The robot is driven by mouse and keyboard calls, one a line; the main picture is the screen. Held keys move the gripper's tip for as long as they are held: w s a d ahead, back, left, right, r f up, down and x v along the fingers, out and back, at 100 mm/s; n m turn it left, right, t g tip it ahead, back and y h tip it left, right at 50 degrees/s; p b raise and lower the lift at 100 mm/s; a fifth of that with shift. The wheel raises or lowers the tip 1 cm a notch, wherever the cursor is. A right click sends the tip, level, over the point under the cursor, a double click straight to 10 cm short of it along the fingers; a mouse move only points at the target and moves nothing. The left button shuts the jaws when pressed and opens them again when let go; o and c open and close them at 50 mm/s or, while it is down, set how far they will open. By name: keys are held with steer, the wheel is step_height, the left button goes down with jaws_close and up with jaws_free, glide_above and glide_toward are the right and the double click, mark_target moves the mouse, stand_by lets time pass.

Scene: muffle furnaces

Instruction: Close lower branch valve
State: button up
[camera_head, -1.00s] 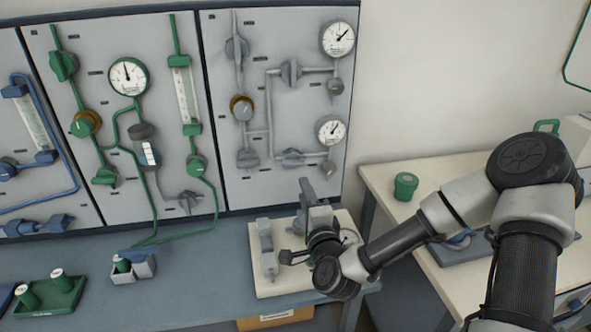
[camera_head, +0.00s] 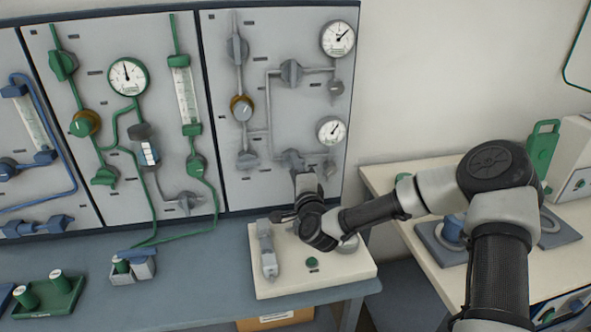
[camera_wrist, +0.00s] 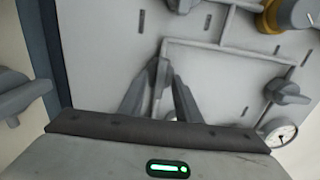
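The lower branch valve (camera_head: 292,158) is a grey valve on the lower part of the right-hand panel. My gripper (camera_head: 304,178) is just in front of and below it in the head view, partly covering it. In the wrist view my gripper (camera_wrist: 160,85) is open, with one finger on each side of the grey valve handle (camera_wrist: 158,70). The handle shows between the fingertips, and I see no clear contact. How deep the fingers reach around it cannot be told.
The upper branch valve (camera_head: 291,73) sits above, and a brass-collared knob (camera_head: 242,108) is to its left. A lower gauge (camera_head: 331,130) is close on the right. Below my arm, a pale board (camera_head: 330,277) with a grey fitting (camera_head: 267,250) lies on the bench.

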jaws_close()
steer(key=shift+n, duration=0.3)
steer(key=n+b, duration=1.1)
steer(key=n, duration=0.6)
steer(key=shift+b, duration=0.35)
steer(key=shift+n, duration=0.3)
jaws_free()
